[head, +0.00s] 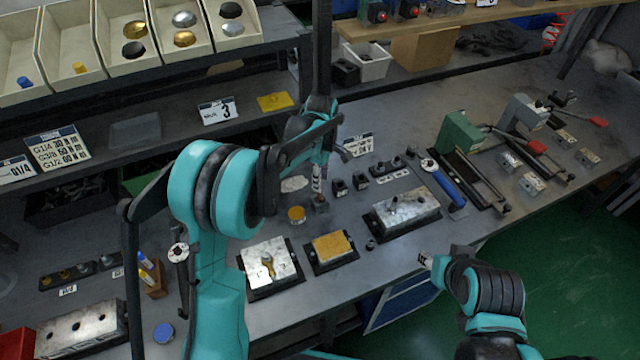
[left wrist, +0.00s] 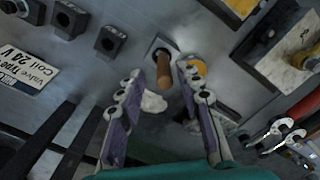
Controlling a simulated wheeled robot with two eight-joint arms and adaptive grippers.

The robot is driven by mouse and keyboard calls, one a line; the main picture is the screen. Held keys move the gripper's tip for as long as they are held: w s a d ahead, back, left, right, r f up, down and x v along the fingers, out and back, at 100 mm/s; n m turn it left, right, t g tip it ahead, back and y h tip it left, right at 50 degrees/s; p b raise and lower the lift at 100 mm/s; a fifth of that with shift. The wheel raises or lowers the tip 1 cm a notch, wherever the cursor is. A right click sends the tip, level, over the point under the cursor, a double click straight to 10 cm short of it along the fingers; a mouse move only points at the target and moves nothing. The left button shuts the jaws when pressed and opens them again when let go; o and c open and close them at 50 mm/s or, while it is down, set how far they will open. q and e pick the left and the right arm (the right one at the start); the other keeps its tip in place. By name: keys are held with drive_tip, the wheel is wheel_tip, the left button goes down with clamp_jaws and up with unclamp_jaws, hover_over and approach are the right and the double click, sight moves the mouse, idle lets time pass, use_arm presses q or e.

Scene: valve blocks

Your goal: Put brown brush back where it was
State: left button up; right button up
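The brown brush shows in the left wrist view as a brown handle (left wrist: 163,72) standing out of a small grey holder block (left wrist: 157,45). Its lower end is hidden in the holder. In the head view the holder (head: 320,204) is just below my left gripper (head: 319,180), which hides most of the brush. In the left wrist view my left gripper (left wrist: 158,78) is open, its fingers apart on either side of the handle, with no clear contact. My right gripper (head: 425,259) is at the bench's front edge; its fingers are too small to judge.
A yellow round tin (head: 296,214), black blocks (head: 339,187) and a white cloth (head: 293,184) lie close to the holder. Metal plates (head: 268,264), a yellow plate (head: 332,246) and a valve block (head: 404,210) stand in front. Shelf bins (head: 75,70) are at upper left.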

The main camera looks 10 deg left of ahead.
use_arm(q)
drive_tip(key=shift+r, duration=0.45)
drive_tip(key=s+a+r+m+t, duration=0.2)
drive_tip(key=s+r+m, duration=0.35)
drive_tip(key=s, duration=0.35)
drive_tip(key=s+a+r+m+t, duration=0.3)
drive_tip(key=s+r+m, duration=0.25)
drive_tip(key=s, duration=0.35)
drive_tip(key=s+f+m+t, duration=0.1)
drive_tip(key=s+m+t, duration=0.1)
drive_tip(key=s+m, duration=0.2)
drive_tip(key=s+a, duration=0.1)
drive_tip(key=s, duration=0.2)
drive_tip(key=shift+s+f+m, duration=0.3)
drive_tip(key=shift+f+m, duration=0.1)
drive_tip(key=shift+f+b, duration=0.75)
drive_tip(key=shift+f, duration=0.05)
